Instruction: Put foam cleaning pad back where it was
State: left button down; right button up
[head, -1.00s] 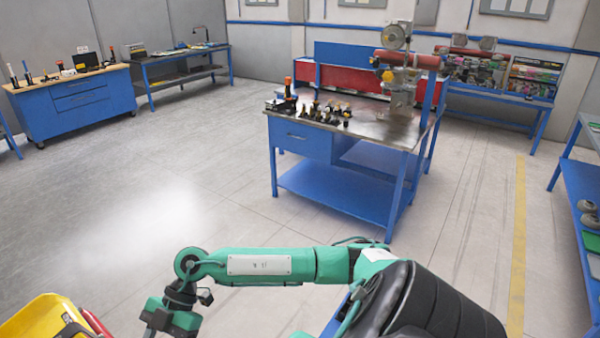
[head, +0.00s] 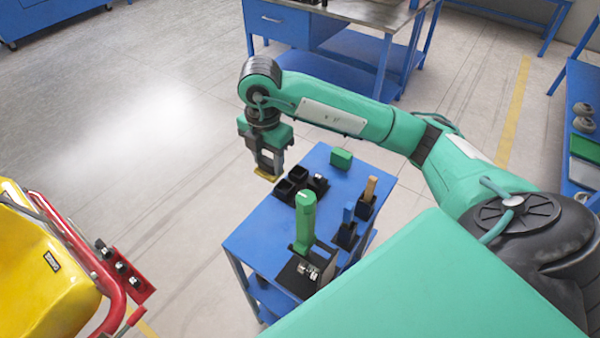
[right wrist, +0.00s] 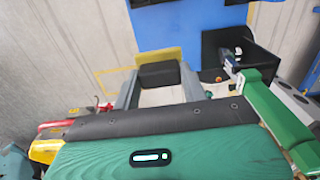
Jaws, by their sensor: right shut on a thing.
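My right gripper (head: 266,168) hangs fingers down at the far left edge of the blue cart, beside black holders. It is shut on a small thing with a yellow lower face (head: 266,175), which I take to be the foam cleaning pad. In the right wrist view a dark block (right wrist: 160,75) sits between the two grey fingers, with yellow edging beyond it. The pad appears clear of the cart top (head: 250,240), though its height is hard to judge. Black open holders (head: 290,186) stand near it on the cart. My left gripper is not in view.
The cart also carries a green block (head: 341,158), a tall green-handled tool (head: 305,215), and blue-handled (head: 348,215) and wooden-handled (head: 370,188) tools in black holders. A yellow coaster car (head: 40,270) with red bars stands left. Floor between car and cart is clear.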

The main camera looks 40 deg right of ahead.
jog(key=shift+d+f, duration=0.1)
jog(key=shift+f, duration=0.35)
notch_tip(320, 180, down, 14)
jog(key=p, duration=0.4)
jog(key=shift+f, duration=0.2)
notch_tip(320, 180, down, 4)
jog(key=shift+f+p, duration=0.1)
jog(key=shift+p, duration=0.5)
jog(key=shift+f, duration=0.15)
jog(key=shift+f, duration=0.1)
jog(key=shift+f, duration=0.15)
jog(key=o, duration=0.9)
